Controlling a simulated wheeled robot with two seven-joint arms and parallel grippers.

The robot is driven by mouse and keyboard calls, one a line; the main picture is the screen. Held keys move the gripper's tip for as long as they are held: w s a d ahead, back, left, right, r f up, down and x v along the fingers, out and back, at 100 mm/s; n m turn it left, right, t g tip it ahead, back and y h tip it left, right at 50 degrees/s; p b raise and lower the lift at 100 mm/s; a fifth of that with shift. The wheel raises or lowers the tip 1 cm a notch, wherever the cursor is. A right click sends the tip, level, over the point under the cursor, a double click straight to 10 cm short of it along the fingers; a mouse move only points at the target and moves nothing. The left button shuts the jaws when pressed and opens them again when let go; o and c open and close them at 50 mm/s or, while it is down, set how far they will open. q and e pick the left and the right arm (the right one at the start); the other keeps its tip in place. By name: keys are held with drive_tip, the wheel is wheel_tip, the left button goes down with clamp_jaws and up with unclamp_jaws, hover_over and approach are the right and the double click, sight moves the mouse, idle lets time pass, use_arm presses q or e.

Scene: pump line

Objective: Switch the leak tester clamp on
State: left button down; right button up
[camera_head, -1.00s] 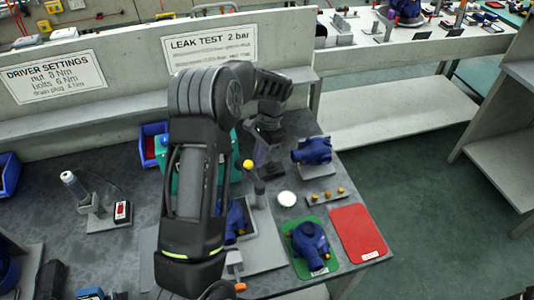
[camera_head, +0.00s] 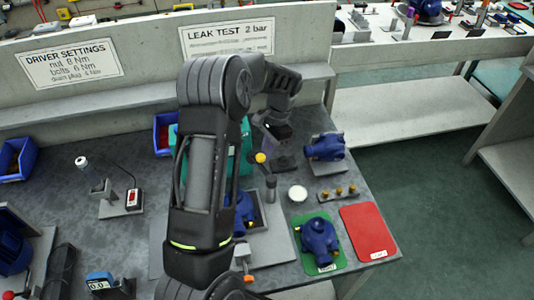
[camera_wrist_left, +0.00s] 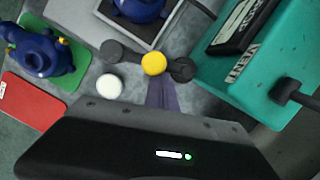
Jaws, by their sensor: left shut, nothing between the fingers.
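The leak tester is a teal box (camera_head: 246,150), mostly behind my left arm in the head view. Its corner with a VENT label shows in the left wrist view (camera_wrist_left: 245,75). A yellow ball knob (camera_head: 261,157) tops a dark lever on a post (camera_head: 270,188) beside the box; this looks like the clamp. The knob also shows in the left wrist view (camera_wrist_left: 153,63), between two dark round parts. My left gripper (camera_wrist_left: 160,82) is shut and empty, its purplish fingers close to the knob; contact cannot be told. My right gripper is not in view.
A blue pump (camera_head: 319,237) sits on a green mat, next to a red mat (camera_head: 368,232). A white disc (camera_head: 297,193), a strip with brass fittings (camera_head: 338,193) and another blue pump body (camera_head: 325,147) stand nearby. A low wall (camera_head: 120,60) runs behind the table.

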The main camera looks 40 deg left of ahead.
sight(249, 161)
use_arm(q)
drive_tip(key=shift+s+a+n, duration=0.15)
drive_tip(key=shift+s+n, duration=0.05)
drive_tip(key=shift+n, duration=0.1)
drive_tip(key=shift+s+a+n+h+b, duration=0.25)
drive_tip(key=shift+s+n, duration=0.2)
drive_tip(key=shift+n, duration=0.25)
drive_tip(key=shift+s+a+n+h+b, duration=0.15)
drive_tip(key=shift+s+a+n, duration=0.25)
drive_tip(key=shift+n, duration=0.3)
drive_tip(key=s+n, duration=0.1)
drive_tip(key=n, duration=0.1)
drive_tip(key=s+n+h, duration=0.1)
drive_tip(key=s+n, duration=0.1)
drive_tip(key=shift+s+a+n, duration=0.1)
drive_tip(key=shift+a+n, duration=0.1)
drive_tip(key=shift+n, duration=0.1)
drive_tip(key=shift+s+d+n+t+h, duration=0.2)
drive_tip(key=shift+s+d+n, duration=0.1)
drive_tip(key=shift+s+n, duration=0.65)
drive_tip(key=shift+s+d+n+t+h, duration=0.2)
drive_tip(key=shift+s+d+n, duration=0.15)
drive_tip(key=shift+s+n, duration=0.6)
drive_tip(key=shift+s+d+n+t+h, duration=0.1)
drive_tip(key=shift+s+d+n+h, duration=0.15)
drive_tip(key=shift+s+n, duration=0.7)
drive_tip(key=shift+w+d+n, duration=0.1)
drive_tip(key=shift+w+n, duration=0.2)
drive_tip(key=shift+n, duration=0.05)
